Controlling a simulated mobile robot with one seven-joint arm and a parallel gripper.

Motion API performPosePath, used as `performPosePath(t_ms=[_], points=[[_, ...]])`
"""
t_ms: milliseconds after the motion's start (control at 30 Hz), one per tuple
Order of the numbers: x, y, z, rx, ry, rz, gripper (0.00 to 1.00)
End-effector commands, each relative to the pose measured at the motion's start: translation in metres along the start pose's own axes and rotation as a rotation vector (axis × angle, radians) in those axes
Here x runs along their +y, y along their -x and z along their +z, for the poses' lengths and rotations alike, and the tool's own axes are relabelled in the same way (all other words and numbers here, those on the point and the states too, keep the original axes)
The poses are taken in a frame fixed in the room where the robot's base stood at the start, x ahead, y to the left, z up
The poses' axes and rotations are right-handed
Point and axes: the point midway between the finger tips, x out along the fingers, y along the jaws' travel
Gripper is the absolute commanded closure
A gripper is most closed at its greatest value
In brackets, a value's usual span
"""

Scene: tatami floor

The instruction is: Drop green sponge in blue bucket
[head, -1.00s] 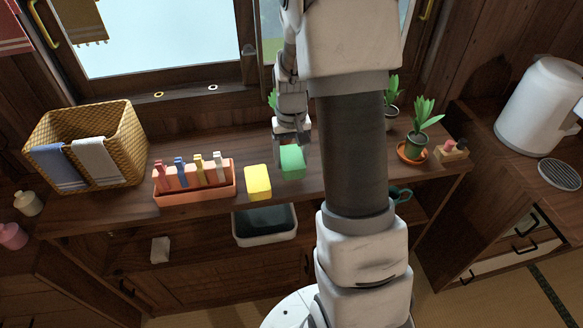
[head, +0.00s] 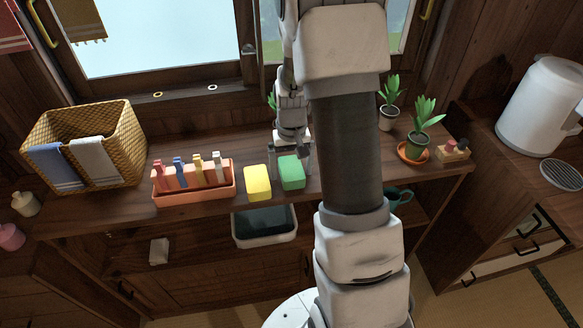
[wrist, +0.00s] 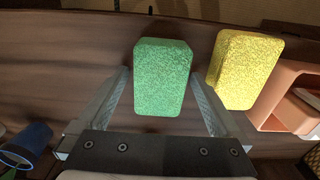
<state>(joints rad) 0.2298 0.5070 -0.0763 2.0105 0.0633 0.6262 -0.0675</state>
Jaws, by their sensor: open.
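The green sponge (head: 291,172) lies on the wooden counter near its front edge, just right of the yellow sponge. It also shows in the wrist view (wrist: 162,78). My gripper (wrist: 160,88) is open, with one finger on each side of the green sponge's near end and a narrow gap visible at each side. In the head view my gripper (head: 290,160) is at the sponge's back end. A blue vessel (wrist: 27,146), apparently the blue bucket, shows at the lower left of the wrist view; my arm seems to hide it in the head view.
A yellow sponge (head: 257,182) lies close beside the green one. Left are an orange tray (head: 196,194) with pegs and a wicker basket (head: 125,145). Potted plants (head: 416,147) stand at the right. A white-rimmed tub (head: 264,243) is on the shelf below.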

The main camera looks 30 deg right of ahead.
Motion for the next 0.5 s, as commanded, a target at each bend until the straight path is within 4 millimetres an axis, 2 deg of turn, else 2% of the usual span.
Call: performPosePath(t_ms=[167, 500], points=[[0.0, 0.01, -0.001, 0.002, 0.0, 0.0, 0.0], [0.0, 0.082, -0.001, 0.006, 0.0, 0.0, 0.0]])
